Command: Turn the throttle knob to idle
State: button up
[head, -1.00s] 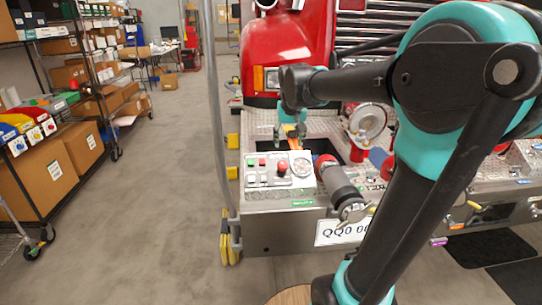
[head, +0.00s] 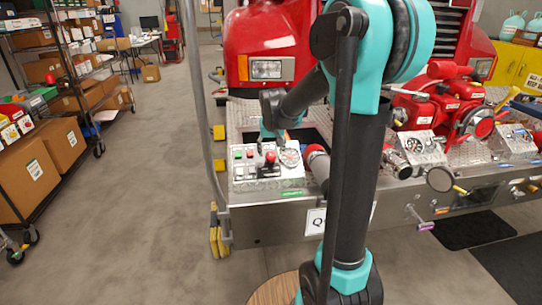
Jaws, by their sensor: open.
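A control panel (head: 242,172) with small buttons, a red knob (head: 270,157) and a round gauge (head: 290,158) sits on the bumper's left part. I cannot tell whether the red knob is the throttle knob, and no idle mark is readable. My gripper (head: 268,136) hangs just above and behind the panel, small and partly hidden by its own wrist. It is open, and nothing shows between its fingers. A second gauge panel (head: 416,150) stands farther right, beside the red pump (head: 460,100).
The bumper (head: 270,228) carries a dark-ended hose fitting (head: 318,165) right of the panel. A grey pole (head: 200,110) stands at its left edge. Shelves with boxes (head: 45,160) line the far left. The floor between is clear. My arm hides the middle.

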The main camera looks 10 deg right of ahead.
aim_at(271, 155)
jog(key=shift+x, duration=1.8)
jog(key=c, duration=1.2)
jog(key=shift+o, duration=0.2)
